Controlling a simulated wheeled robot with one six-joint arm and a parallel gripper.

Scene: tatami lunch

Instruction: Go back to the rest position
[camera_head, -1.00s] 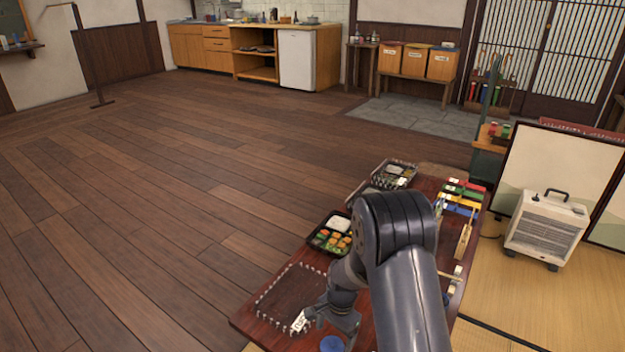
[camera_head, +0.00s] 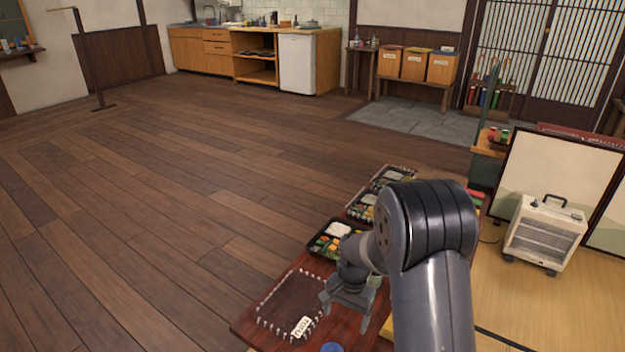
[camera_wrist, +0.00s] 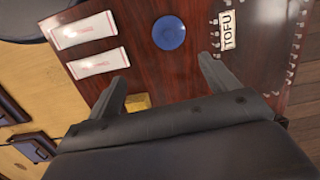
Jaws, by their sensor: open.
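My gripper (camera_head: 347,308) hangs above the low red-brown table (camera_head: 262,331), right of a rectangle marked by a row of small pale pegs. It is open, and in the wrist view the two fingers (camera_wrist: 162,85) stand wide apart with nothing between them. A white card reading TOFU (camera_wrist: 228,30) lies at the marked rectangle's near edge. The card also shows in the head view (camera_head: 301,327), apart from the gripper. A blue round dish (camera_wrist: 169,32) lies on the table beyond the fingers. My arm hides much of the table's right side.
Lunch trays (camera_head: 330,240) with food stand along the table's far left edge. Two white packets (camera_wrist: 98,60) lie on the table in the wrist view. A heater (camera_head: 546,233) stands on the tatami at right. The wooden floor at left is clear.

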